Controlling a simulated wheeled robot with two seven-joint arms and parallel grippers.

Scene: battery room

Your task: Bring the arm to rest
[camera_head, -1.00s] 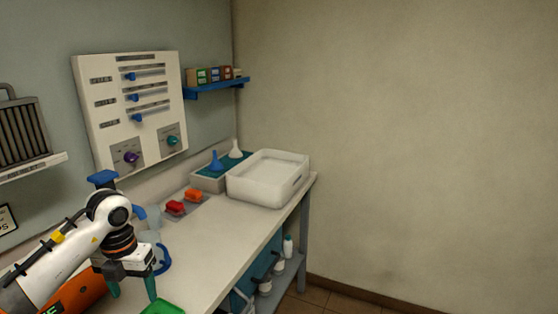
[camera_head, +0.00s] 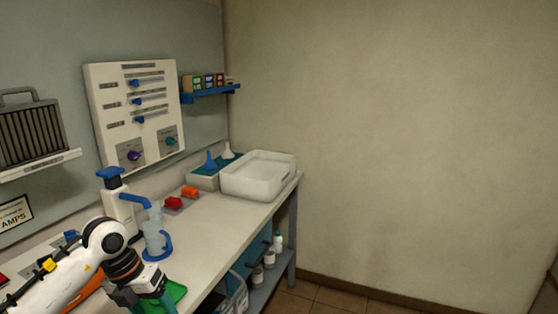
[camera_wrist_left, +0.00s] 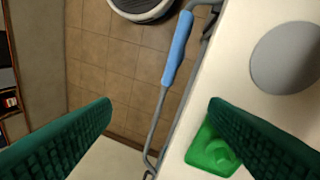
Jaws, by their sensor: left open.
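My left arm comes in at the lower left of the head view, and its left gripper (camera_head: 160,300) is low by the front edge of the bench (camera_head: 215,225). A green tray-like thing (camera_head: 177,290) lies on the bench right beside the fingers. In the left wrist view the two green fingers of the left gripper (camera_wrist_left: 160,106) are wide apart with nothing between them. The green thing (camera_wrist_left: 212,155) shows there behind the right finger, partly hidden. My right gripper is in neither view.
A white dispenser (camera_head: 120,208) with a blue spout stands over a clear jug (camera_head: 155,232) close behind the arm. A white basin (camera_head: 258,187) and red and orange pieces (camera_head: 174,202) are farther along. A blue-gripped metal handle (camera_wrist_left: 179,48) runs beside the bench edge.

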